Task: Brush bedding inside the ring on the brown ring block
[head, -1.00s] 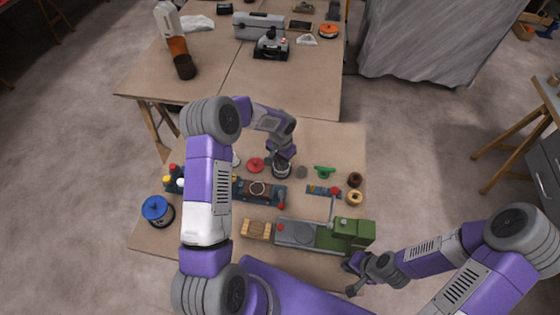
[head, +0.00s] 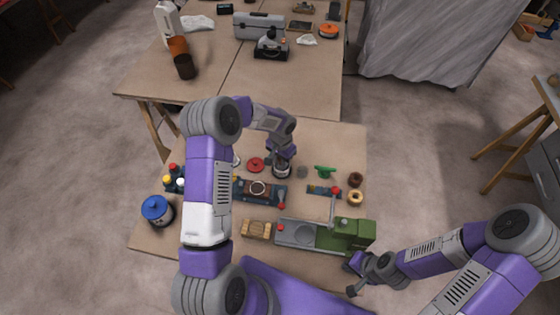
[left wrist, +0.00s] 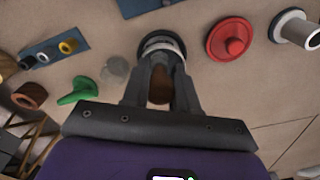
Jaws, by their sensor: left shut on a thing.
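The brown ring block (head: 250,195) sits in a blue-grey holder near the middle of the near table, with a pale ring (head: 258,188) on its top. My left gripper (head: 282,163) points down at a small dark-rimmed pot (head: 282,172), to the right of and behind the block. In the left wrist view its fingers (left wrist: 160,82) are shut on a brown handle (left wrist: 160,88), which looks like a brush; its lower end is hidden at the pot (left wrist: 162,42). My right gripper (head: 350,278) looks open and empty at the table's front right.
A green machine (head: 352,235) stands between the block and my right gripper. A red lid (head: 256,164), green clamp-like piece (head: 324,171), loose rings (head: 355,197) and wooden block (head: 256,230) lie around. A blue tin (head: 157,210) stands left. Bare tabletop lies behind the pot.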

